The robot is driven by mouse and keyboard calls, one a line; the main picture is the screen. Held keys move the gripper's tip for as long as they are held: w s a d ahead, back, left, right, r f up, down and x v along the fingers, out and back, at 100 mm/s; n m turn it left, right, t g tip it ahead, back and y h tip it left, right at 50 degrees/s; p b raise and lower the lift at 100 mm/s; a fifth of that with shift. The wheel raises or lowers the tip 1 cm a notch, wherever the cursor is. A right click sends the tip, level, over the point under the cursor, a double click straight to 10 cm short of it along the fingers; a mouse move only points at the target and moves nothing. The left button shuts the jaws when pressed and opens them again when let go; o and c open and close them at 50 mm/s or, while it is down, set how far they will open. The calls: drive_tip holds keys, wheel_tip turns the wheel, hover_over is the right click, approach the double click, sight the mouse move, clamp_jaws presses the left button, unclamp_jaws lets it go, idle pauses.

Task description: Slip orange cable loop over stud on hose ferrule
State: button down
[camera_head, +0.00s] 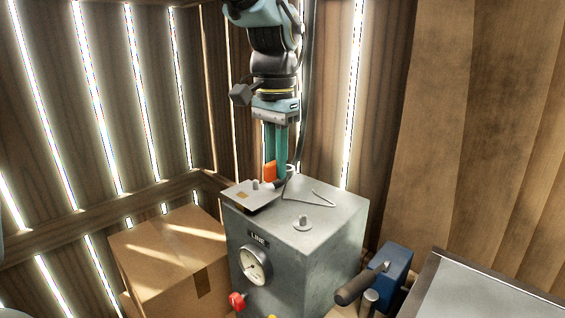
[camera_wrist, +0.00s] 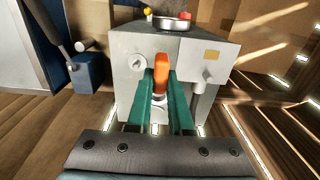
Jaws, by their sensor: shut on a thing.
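My gripper (camera_head: 275,178) points down with its teal fingers over the back of a grey metal box (camera_head: 330,222). It is shut on an orange piece (camera_head: 269,172), which I take to be the cable loop. In the wrist view the orange loop (camera_wrist: 161,72) stands upright between the fingertips. A short stud (camera_head: 255,184) rises from the plate at the box's left, close to the orange piece. A second stud (camera_head: 302,222) stands nearer the front. A dark hose end lies by the fingertips, partly hidden. I cannot tell which stud belongs to the ferrule, or whether the loop touches one.
The box front has a gauge (camera_head: 255,265) and a red knob (camera_head: 237,300). A cardboard box (camera_head: 172,255) stands left, and a blue tool with a dark handle (camera_head: 390,275) stands right. A dark hose (camera_head: 306,90) hangs beside my arm.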

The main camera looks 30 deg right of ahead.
drive_tip(key=p, duration=0.1)
hover_over(246, 193)
drive_tip(key=shift+s+f, duration=0.1)
drive_tip(key=shift+f, duration=0.6)
idle(0.6)
drive_tip(key=shift+f, duration=0.15)
drive_tip(key=shift+f+b, duration=0.75)
drive_tip(key=shift+f, duration=0.4)
drive_tip(key=shift+f, duration=0.1)
drive_tip(key=shift+f+b, duration=0.5)
drive_tip(key=shift+f, duration=0.35)
drive_tip(key=shift+f, duration=0.1)
drive_tip(key=shift+f, duration=0.35)
